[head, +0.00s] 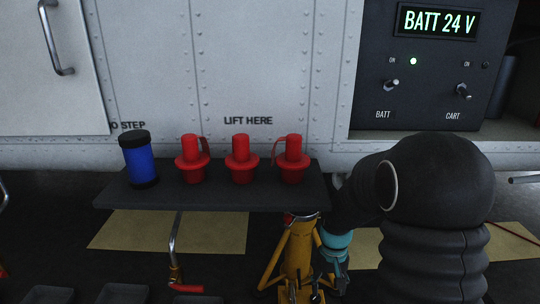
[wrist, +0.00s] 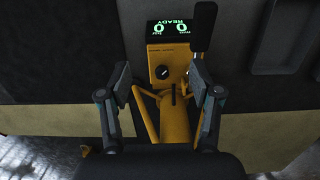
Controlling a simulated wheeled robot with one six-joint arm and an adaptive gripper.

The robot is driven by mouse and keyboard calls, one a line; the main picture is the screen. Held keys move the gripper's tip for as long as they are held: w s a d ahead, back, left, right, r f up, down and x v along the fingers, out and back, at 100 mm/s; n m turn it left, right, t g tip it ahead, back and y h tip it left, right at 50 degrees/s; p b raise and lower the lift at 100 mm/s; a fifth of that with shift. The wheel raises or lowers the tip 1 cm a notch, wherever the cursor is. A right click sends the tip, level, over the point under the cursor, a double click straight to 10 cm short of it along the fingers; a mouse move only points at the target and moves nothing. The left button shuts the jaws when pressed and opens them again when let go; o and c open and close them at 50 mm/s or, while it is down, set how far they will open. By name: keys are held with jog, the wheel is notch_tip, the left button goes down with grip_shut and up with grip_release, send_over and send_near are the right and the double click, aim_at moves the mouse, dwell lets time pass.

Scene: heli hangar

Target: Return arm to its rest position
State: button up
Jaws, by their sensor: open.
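My arm, in a black ribbed cover, rises at the right of the head view and bends down to the left. My gripper (head: 335,282), with teal joints, points downward below the right end of the dark shelf, beside a yellow stand (head: 297,255). In the wrist view my gripper (wrist: 157,75) has its two fingers spread apart, with nothing held between them. Beyond the fingers is a yellow unit (wrist: 168,60) with a dark knob and a lit display reading READY and two zeros. I cannot tell the exact distance to it.
The dark shelf (head: 215,196) carries a blue canister (head: 139,162) and three red plugs (head: 241,160). A black panel (head: 424,70) reads BATT 24 V, with a green light and two toggle switches. A crank with a red handle (head: 187,288) hangs below the shelf.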

jog(key=s+r+t+p, duration=0.3)
jog(key=s+r, duration=0.6)
jog(key=r, duration=0.5)
jog(key=s+r+t+p, duration=0.3)
jog(key=s+r, duration=0.7)
jog(key=r, duration=0.5)
jog(key=shift+a+t, duration=0.15)
jog(key=shift+t, duration=0.25)
jog(key=shift+s, duration=0.1)
